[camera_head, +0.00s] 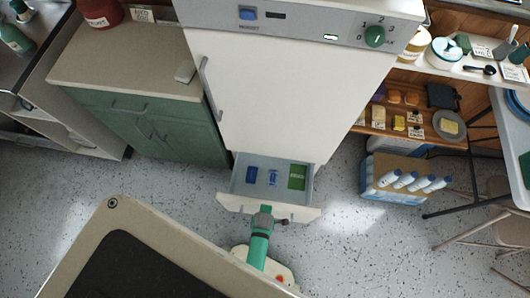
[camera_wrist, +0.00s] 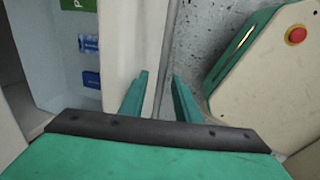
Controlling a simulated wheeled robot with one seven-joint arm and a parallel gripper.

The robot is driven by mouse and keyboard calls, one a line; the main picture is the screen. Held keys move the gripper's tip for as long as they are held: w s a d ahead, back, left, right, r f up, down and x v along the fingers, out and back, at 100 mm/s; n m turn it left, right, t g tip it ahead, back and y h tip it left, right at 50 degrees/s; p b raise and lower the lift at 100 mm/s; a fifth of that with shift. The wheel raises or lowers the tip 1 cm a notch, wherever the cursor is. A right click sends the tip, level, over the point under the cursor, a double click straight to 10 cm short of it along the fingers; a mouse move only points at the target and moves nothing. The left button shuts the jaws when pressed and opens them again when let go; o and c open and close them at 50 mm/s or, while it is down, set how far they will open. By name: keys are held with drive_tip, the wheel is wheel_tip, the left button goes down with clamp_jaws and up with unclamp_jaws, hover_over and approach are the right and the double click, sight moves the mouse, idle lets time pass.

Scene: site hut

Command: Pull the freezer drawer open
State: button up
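The freezer drawer (camera_head: 233,203) stands pulled out at the bottom of the white fridge-freezer (camera_head: 290,95). Blue and green packs (camera_head: 297,177) lie inside it. My gripper (camera_head: 264,210) is at the middle of the drawer's front, reaching in from below. The fingertips' contact is partly hidden. The drawer's inside (camera_wrist: 50,60) shows at left.
A green cabinet (camera_head: 160,130) stands left of the fridge. A box of white bottles (camera_head: 392,190) is on the floor to the right, near a folding table and chairs (camera_head: 485,235). Speckled floor (camera_head: 340,220) is clear around the drawer.

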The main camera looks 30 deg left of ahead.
wheel_tip(320, 180, up, 11)
drive_tip(key=s, duration=0.2)
drive_tip(key=shift+d+f, duration=0.2)
drive_tip(key=shift+d, duration=0.15)
idle(0.5)
drive_tip(key=d+r+m+t, duration=0.2)
drive_tip(key=r+m+t, duration=0.2)
drive_tip(key=r+m, duration=0.3)
drive_tip(key=s+d+r+m+t, duration=0.1)
drive_tip(key=d+r+m+t, duration=0.2)
drive_tip(key=r, duration=1.4)
drive_tip(key=s+d+r+m+t, duration=0.1)
drive_tip(key=d+r+m+t, duration=0.2)
drive_tip(key=r+m+t, duration=0.3)
wheel_tip(320, 180, up, 7)
drive_tip(key=m, duration=0.5)
drive_tip(key=shift+s+f+m+h, duration=0.15)
drive_tip(key=shift+s+m+h, duration=0.05)
drive_tip(key=shift+m+h, duration=0.1)
